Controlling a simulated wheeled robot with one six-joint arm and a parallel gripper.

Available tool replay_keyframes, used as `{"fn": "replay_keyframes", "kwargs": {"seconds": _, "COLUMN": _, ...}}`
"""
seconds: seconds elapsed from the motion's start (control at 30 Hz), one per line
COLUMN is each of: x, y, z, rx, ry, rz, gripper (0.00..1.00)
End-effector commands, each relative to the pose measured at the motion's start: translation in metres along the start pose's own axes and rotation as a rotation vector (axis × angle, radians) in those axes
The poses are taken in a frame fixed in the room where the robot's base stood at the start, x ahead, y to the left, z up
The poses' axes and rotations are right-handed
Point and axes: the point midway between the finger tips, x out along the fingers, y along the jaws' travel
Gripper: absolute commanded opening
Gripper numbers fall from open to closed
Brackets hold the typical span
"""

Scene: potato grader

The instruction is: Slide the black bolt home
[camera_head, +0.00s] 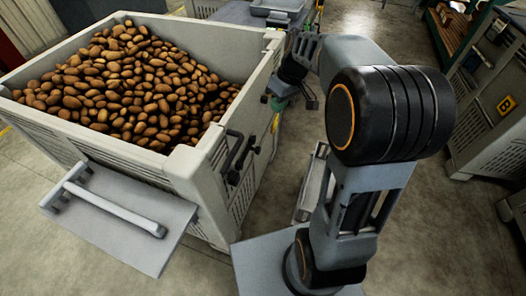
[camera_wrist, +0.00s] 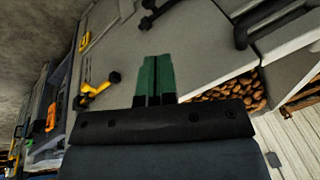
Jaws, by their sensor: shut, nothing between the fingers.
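My gripper (camera_head: 279,103) is beside the far part of the long side wall of a grey crate. In the wrist view its two green fingers (camera_wrist: 156,78) are together with nothing between them, pointing at the grey wall. Black bar-shaped fittings (camera_head: 241,157) are on the crate's side near its front corner, apart from my gripper. In the wrist view, black bars (camera_wrist: 262,22) show at the upper right and a small black fitting (camera_wrist: 150,12) at the top. I cannot tell which of these is the black bolt, or its position.
The grey crate (camera_head: 209,147) is full of potatoes (camera_head: 130,85). A yellow handle with black knobs (camera_wrist: 97,89) is left of the fingers in the wrist view. A grey panel with a bar handle (camera_head: 115,212) juts out at the crate's front. Open floor (camera_head: 440,230) lies to the right.

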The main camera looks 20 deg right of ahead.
Motion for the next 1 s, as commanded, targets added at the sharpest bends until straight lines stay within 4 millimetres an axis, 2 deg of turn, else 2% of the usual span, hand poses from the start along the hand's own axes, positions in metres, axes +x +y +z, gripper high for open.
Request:
{"fn": "replay_keyframes", "kwargs": {"seconds": 0.03, "x": 0.031, "y": 0.023, "z": -0.007, "rx": -0.042, "ry": -0.002, "rz": -0.043, "gripper": 0.00}}
{"fn": "replay_keyframes", "kwargs": {"seconds": 0.1, "x": 0.052, "y": 0.045, "z": -0.017, "rx": -0.113, "ry": 0.007, "rz": -0.094, "gripper": 0.00}}
{"fn": "replay_keyframes", "kwargs": {"seconds": 0.3, "x": 0.097, "y": 0.092, "z": -0.033, "rx": -0.269, "ry": 0.052, "rz": -0.201, "gripper": 0.00}}
{"fn": "replay_keyframes", "kwargs": {"seconds": 0.4, "x": 0.110, "y": 0.104, "z": -0.037, "rx": -0.317, "ry": 0.071, "rz": -0.230, "gripper": 0.00}}
{"fn": "replay_keyframes", "kwargs": {"seconds": 0.6, "x": 0.118, "y": 0.113, "z": -0.039, "rx": -0.356, "ry": 0.088, "rz": -0.250, "gripper": 0.00}}
{"fn": "replay_keyframes", "kwargs": {"seconds": 1.0, "x": 0.122, "y": 0.112, "z": -0.040, "rx": -0.356, "ry": 0.087, "rz": -0.250, "gripper": 0.00}}
